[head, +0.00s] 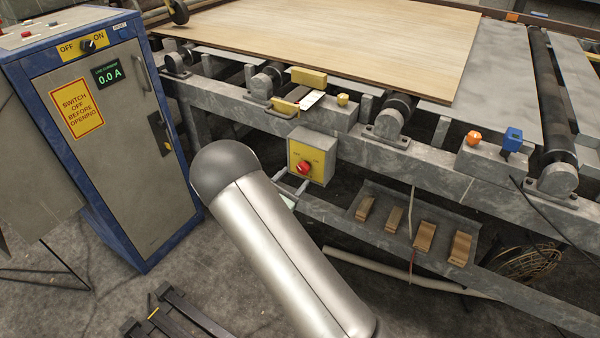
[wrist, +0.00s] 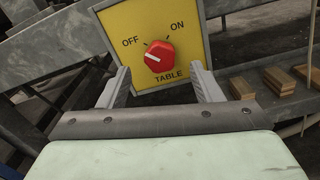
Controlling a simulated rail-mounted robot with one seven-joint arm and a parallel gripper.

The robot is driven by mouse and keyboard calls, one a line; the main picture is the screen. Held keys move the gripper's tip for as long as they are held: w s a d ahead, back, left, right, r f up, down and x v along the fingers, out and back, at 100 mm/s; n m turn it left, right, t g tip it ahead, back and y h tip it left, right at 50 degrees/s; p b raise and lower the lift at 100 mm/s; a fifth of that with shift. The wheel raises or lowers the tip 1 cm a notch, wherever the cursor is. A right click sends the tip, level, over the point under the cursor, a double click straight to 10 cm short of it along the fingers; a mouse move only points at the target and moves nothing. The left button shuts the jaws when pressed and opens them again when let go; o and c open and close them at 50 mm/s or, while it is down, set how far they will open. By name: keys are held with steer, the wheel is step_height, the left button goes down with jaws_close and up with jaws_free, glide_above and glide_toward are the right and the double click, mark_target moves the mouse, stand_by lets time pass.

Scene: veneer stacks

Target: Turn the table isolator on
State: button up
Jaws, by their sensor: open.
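The table isolator (head: 318,170) is a grey box with a yellow face on the table's front frame. Its red knob (wrist: 159,56) sits between the OFF and ON labels, above the word TABLE. The knob's white mark points left, to the OFF side. My gripper (wrist: 160,72) is open and empty. In the wrist view its two fingers stand left and right of the knob's lower part, apart from it. In the head view my gripper (head: 292,186) is just below and in front of the box, partly hidden behind my arm.
A blue-framed cabinet (head: 125,150) with its own OFF/ON switch (head: 88,46) stands at the left. A wooden sheet (head: 330,40) lies on the rollers above. A low shelf (head: 385,235) with several wooden blocks is right of the isolator. An orange button (head: 474,138) and a blue switch (head: 512,140) sit further right.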

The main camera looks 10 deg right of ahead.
mark_target(302, 170)
steer(key=shift+x, duration=2.35)
steer(key=c, duration=1)
